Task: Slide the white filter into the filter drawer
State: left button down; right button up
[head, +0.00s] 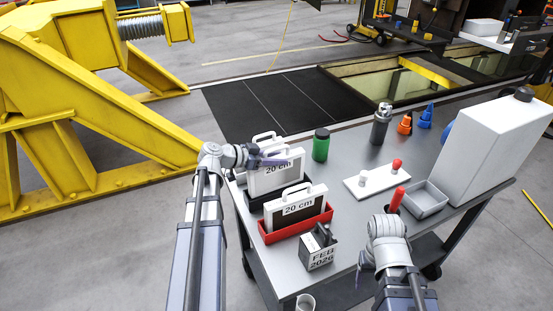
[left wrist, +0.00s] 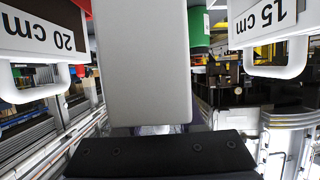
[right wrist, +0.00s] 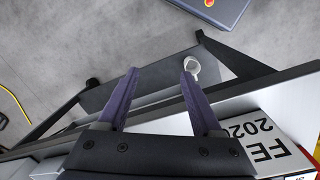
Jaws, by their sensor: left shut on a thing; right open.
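Another white block (head: 298,207) marked "20 cm" stands in a red tray (head: 297,226) nearer me. A block (left wrist: 265,25) marked "15 cm" is on the other side. My right gripper (right wrist: 158,72) is open and empty near the table's near side. I cannot make out which thing is the filter or a filter drawer.
The grey table (head: 345,240) also bears a green cylinder (head: 320,146), a white plate with pegs (head: 374,185), a grey bin (head: 425,200), a large white canister (head: 495,150) and a date block (head: 319,250). A yellow frame (head: 90,120) stands left.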

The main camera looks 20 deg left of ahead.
pick_arm(q)
notch_tip(320, 180, up, 6)
jog(key=p, duration=0.4)
jog(key=shift+p, duration=0.4)
